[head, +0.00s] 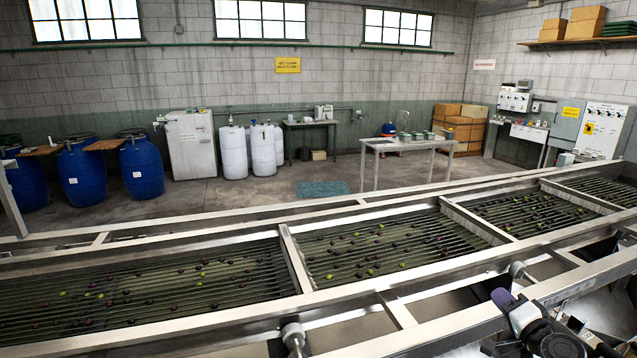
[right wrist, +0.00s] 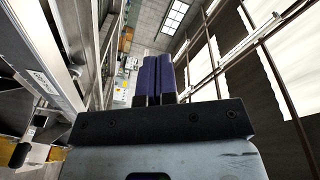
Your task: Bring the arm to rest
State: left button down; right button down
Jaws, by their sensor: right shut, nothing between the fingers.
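My right gripper (head: 503,297) shows at the lower right of the head view, just over the near rail of the roller sizer (head: 400,310). Its two purple fingers are together in the right wrist view (right wrist: 158,78), with nothing between them. The dark right arm runs down to the bottom right corner of the head view. My left gripper is not in view.
The sizer's roller beds hold many small green and dark olives (head: 365,250). Beyond lie blue barrels (head: 82,175), white drums (head: 233,150), a metal table (head: 405,147) and a control cabinet (head: 602,130). In the right wrist view, a metal frame stands left of the gripper.

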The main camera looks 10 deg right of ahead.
jog(key=s+a+f+n+g+h, duration=0.1)
jog(key=s+a+f+n+g, duration=0.4)
jog(key=s+a, duration=0.65)
jog(key=s+a+f+n+g+h, duration=0.1)
jog(key=s+a+f+n+g, duration=0.35)
jog(key=s+a, duration=0.65)
jog(key=s+a+f+n+g+y, duration=0.1)
jog(key=s+a+f+n+g, duration=0.1)
jog(key=s+f, duration=0.75)
jog(key=s+a+f+n+g+y, duration=0.1)
jog(key=s+a+f+n+g, duration=0.15)
jog(key=s+f, duration=0.7)
notch_tip(320, 180, up, 28)
jog(key=s+p, duration=0.2)
jog(key=p, duration=2.4)
jog(key=shift+s+f+m, duration=0.25)
jog(key=shift+m, duration=0.05)
jog(key=shift+a, duration=0.1)
